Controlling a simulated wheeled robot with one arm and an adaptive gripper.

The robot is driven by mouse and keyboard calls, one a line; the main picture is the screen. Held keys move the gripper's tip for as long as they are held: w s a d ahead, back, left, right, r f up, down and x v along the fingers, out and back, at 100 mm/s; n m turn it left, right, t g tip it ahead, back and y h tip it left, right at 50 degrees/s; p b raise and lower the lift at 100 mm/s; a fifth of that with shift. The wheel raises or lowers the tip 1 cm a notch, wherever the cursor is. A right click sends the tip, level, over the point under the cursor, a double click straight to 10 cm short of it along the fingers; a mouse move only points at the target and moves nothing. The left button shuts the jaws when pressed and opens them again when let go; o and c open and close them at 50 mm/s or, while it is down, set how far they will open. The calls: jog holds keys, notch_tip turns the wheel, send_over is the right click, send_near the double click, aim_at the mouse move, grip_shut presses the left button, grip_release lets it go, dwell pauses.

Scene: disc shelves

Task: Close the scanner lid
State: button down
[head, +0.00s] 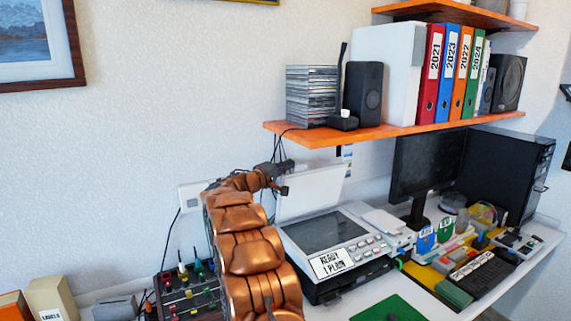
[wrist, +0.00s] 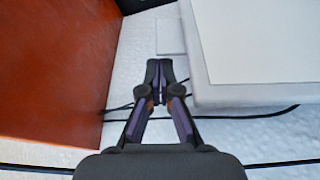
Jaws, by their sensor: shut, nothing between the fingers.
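The scanner (head: 352,262) sits on the desk with its dark glass showing and a label on its front. Its white lid (head: 318,190) stands raised at the back, tilted up near the wall. My gripper (head: 284,178) is shut and empty, up at the upper left edge of the lid in the head view. In the wrist view, the shut fingertips (wrist: 160,72) point at the wall. A pale framed panel, which looks like the lid (wrist: 212,88), is just to their right. I cannot tell whether they touch it.
An orange shelf (head: 400,130) hangs above; its underside seems to fill the left of the wrist view (wrist: 55,60). Cables (wrist: 240,116) run along the wall. A monitor (head: 428,165) stands right of the scanner, and a knobbed control box (head: 188,290) is left of my arm.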

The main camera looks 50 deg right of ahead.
jog(key=shift+s+a, duration=0.1)
jog(key=shift+s, duration=0.2)
jog(key=shift+f+b, duration=0.15)
jog(key=shift+b, duration=0.15)
